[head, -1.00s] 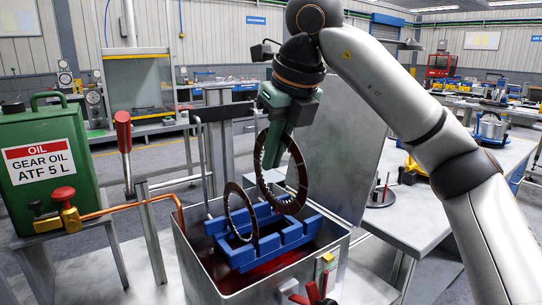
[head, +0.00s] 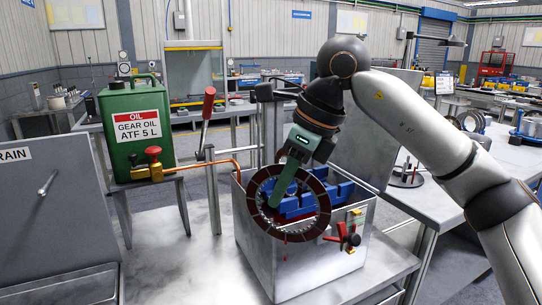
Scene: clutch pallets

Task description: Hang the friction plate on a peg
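The friction plate (head: 322,208) is a dark ring with a toothed inner edge, in the head view. My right gripper (head: 274,203) is shut on its left side and holds it, face towards me, in front of the metal tank (head: 262,250). The plate overlaps the tank's front rim in the picture. Small red drops show below the plate. A grey panel (head: 60,225) at the left, its label partly cut off to "RAIN", carries a short slanted metal peg (head: 48,183), which is bare. My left gripper is not in view.
A blue rack (head: 342,190) sits in the tank, partly hidden by the plate. A green oil can (head: 137,128), a copper pipe (head: 205,166) and a red-handled lever (head: 208,105) stand between panel and tank. The bench front (head: 185,270) is clear.

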